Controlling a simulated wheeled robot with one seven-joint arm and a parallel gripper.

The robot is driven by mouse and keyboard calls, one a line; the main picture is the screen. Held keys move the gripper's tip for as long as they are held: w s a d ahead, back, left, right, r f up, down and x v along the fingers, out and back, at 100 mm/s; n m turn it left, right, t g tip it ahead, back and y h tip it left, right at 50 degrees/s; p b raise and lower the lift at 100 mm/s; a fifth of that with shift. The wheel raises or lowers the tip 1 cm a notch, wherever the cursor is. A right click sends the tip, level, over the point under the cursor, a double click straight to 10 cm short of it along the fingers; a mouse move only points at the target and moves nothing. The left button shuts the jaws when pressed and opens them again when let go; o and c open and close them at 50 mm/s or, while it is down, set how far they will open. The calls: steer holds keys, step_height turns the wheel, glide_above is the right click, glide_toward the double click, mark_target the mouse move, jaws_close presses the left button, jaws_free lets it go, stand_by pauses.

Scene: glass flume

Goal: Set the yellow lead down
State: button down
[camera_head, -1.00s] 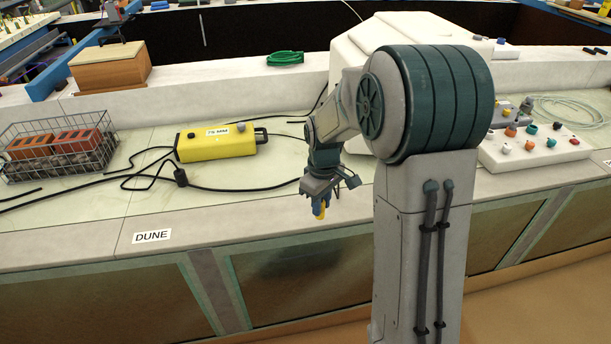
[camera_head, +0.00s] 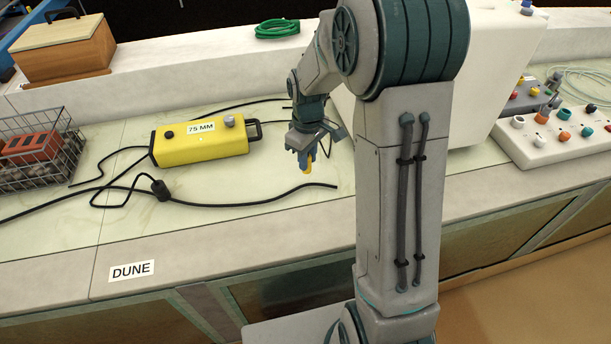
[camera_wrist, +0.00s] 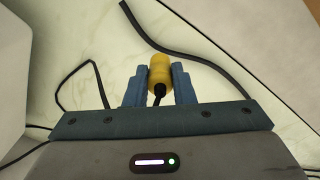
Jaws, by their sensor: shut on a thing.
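My gripper (camera_head: 307,163) is shut on the yellow lead (camera_head: 308,168) and holds it above the pale green marbled counter, between the yellow box and the front edge. In the wrist view, the lead's yellow plug (camera_wrist: 160,75) sits between my two blue fingers, with a black cable (camera_wrist: 159,95) running from it back towards the wrist. I cannot tell the exact gap between the plug and the counter.
A yellow box (camera_head: 185,148) marked 75 MM stands left of my gripper, with black cables (camera_head: 255,203) lying around it. A wire basket (camera_head: 62,165) is further left. A white panel of coloured knobs (camera_head: 530,148) is right. Bare counter (camera_head: 240,225) lies in front.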

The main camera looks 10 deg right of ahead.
step_height(320, 180, down, 8)
steer(key=shift+d+r, duration=0.1)
steer(key=shift+r, duration=0.05)
stand_by(0.3)
steer(key=c, duration=1.2)
jaws_free()
steer(key=shift+c, duration=0.2)
